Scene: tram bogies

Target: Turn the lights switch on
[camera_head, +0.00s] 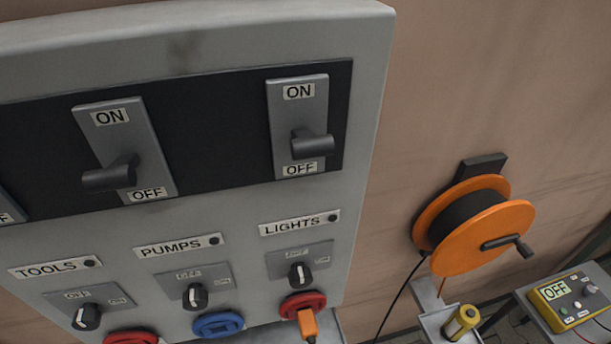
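The lights switch (300,274) is a small black rotary knob with a white mark on a grey plate, under the LIGHTS label (299,224) at the lower right of the grey panel (365,110). The small print on its plate is too blurred to read surely, so I cannot tell its position. Above it, a large lever switch (312,146) is down near its OFF label, with ON at the top. Neither of my grippers is in view.
A similar lever (112,175) is also down. The pumps knob (195,296) and tools knob (87,317) sit to the left. An orange plug (308,324) is in the red socket (292,303) below the lights knob. An orange cable reel (485,238) hangs right of the panel.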

